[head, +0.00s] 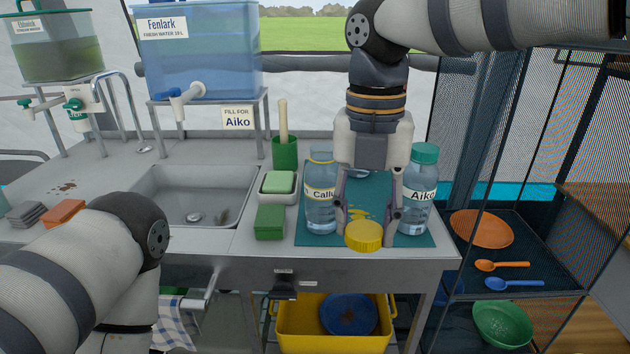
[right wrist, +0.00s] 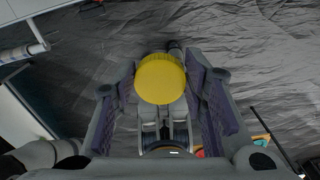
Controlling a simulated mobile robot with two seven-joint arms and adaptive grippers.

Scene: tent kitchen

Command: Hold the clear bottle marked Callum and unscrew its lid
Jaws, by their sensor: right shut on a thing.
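The clear bottle marked "Callu…" (head: 320,196) stands upright at the left of the teal mat (head: 310,241). Its mouth looks open, with a thin yellow ring at the neck. My right gripper (head: 368,224) points down just right of this bottle and is shut on the yellow lid (head: 364,237). The lid also shows between the fingers of the right gripper (right wrist: 160,95) in the right wrist view. The lid is apart from the bottle's mouth. My left arm comes in at the lower left; its gripper is out of view.
A clear bottle marked "Aiko" (head: 417,198) with a green lid stands close right of my right gripper. A green box (head: 270,222) and a soap dish (head: 279,183) sit left of the mat. The sink (head: 195,190) lies further left. The counter's front edge is close.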

